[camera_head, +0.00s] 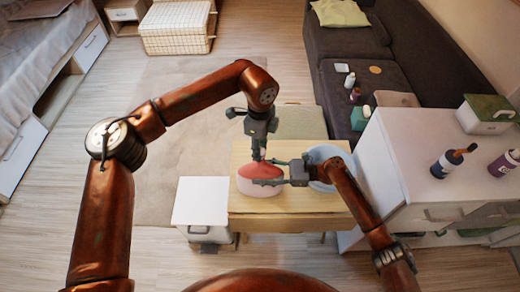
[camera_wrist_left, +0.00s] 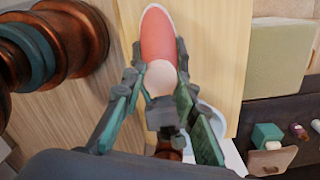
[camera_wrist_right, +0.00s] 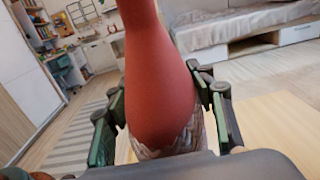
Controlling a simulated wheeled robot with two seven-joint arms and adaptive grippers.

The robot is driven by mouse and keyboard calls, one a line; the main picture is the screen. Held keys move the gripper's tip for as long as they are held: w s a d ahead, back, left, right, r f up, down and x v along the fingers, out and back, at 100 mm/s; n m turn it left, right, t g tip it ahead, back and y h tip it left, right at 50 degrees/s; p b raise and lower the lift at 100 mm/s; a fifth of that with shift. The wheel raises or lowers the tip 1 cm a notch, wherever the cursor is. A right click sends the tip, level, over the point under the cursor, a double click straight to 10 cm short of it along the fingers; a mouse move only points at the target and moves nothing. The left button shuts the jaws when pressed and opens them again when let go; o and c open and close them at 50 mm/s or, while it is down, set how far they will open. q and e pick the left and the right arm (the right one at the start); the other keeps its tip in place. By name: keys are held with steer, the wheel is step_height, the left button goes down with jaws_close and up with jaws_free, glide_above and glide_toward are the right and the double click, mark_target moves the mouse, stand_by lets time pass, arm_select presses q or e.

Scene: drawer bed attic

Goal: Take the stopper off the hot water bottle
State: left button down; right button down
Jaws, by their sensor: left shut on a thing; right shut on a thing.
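The hot water bottle (camera_head: 258,174) stands on the wooden table, red above with a paler lower part. In the right wrist view its red body (camera_wrist_right: 158,85) narrows upward out of the picture, with a woven-looking lower part. My right gripper (camera_head: 270,171) comes from the right and is shut on the body, a finger on each side (camera_wrist_right: 162,120). My left gripper (camera_head: 257,156) points down from above. In the left wrist view its fingers (camera_wrist_left: 160,72) close around a pale round piece, apparently the stopper (camera_wrist_left: 160,80), with the red bottle (camera_wrist_left: 157,35) beyond.
A pale blue basin (camera_head: 318,156) stands on the table behind my right gripper. The table front (camera_head: 290,203) is clear. A white cabinet (camera_head: 202,203) is at left, and a white counter (camera_head: 425,150) with bottles at right. A dark sofa (camera_head: 345,45) is behind.

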arm_select(q)
steer(key=shift+r, duration=1.9)
arm_select(e)
steer(key=c, duration=0.8)
jaws_free()
